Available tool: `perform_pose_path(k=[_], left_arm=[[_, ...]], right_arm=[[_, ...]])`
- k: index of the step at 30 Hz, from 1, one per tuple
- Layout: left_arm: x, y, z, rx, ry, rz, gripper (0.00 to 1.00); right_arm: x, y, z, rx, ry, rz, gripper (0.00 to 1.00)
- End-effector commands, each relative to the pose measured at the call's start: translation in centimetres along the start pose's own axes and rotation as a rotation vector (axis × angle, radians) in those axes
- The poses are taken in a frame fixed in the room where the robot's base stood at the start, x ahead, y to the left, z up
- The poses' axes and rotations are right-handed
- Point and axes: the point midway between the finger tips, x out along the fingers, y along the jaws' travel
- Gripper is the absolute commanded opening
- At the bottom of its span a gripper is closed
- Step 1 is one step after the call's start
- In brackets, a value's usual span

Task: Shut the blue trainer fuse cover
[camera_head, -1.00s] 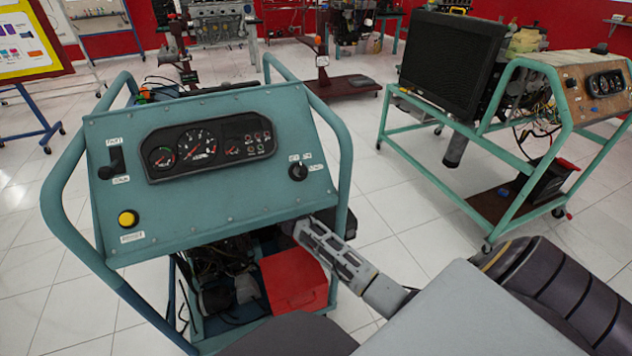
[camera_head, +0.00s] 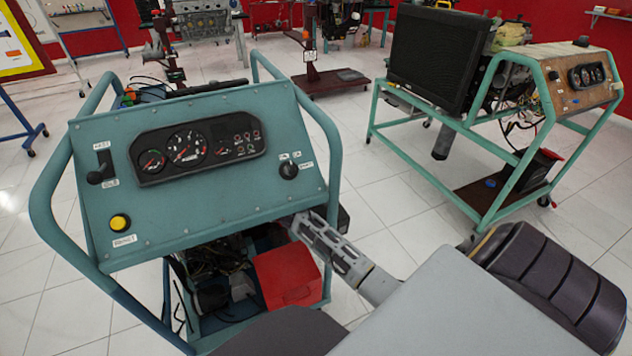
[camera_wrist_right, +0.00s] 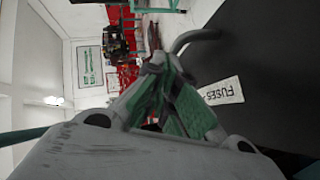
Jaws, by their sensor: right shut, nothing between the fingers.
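The blue trainer (camera_head: 210,218) stands at left in the head view, its sloped gauge panel facing me. My right gripper (camera_head: 300,222) reaches just under the panel's lower right edge; its tips are partly hidden there. In the right wrist view the gripper (camera_wrist_right: 165,85) is shut and empty. Beside its fingers is a dark flat surface (camera_wrist_right: 270,65) with a white FUSES label (camera_wrist_right: 223,92) and a curved dark handle (camera_wrist_right: 195,38). I cannot tell whether this surface is the fuse cover or how far it stands open. My left gripper is not in view.
A red box (camera_head: 287,278) sits low in the trainer's frame, below my right gripper. The frame's right tube (camera_head: 330,150) rises close to the gripper. A second trainer with a green frame (camera_head: 478,135) stands at right. White tiled floor (camera_head: 385,195) lies clear between them.

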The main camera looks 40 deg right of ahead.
Motion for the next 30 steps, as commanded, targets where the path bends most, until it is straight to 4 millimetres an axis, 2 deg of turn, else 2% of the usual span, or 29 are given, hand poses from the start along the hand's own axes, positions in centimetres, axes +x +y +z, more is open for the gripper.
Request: perform_pose_path(k=[8, 30], left_arm=[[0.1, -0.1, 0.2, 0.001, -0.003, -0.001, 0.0], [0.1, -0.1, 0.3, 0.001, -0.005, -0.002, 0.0]], right_arm=[[-1.7, -0.1, 0.1, 0.0, -0.001, -0.001, 0.0], [-12.0, -2.5, 0.6, 0.001, 0.001, -0.004, 0.0]])
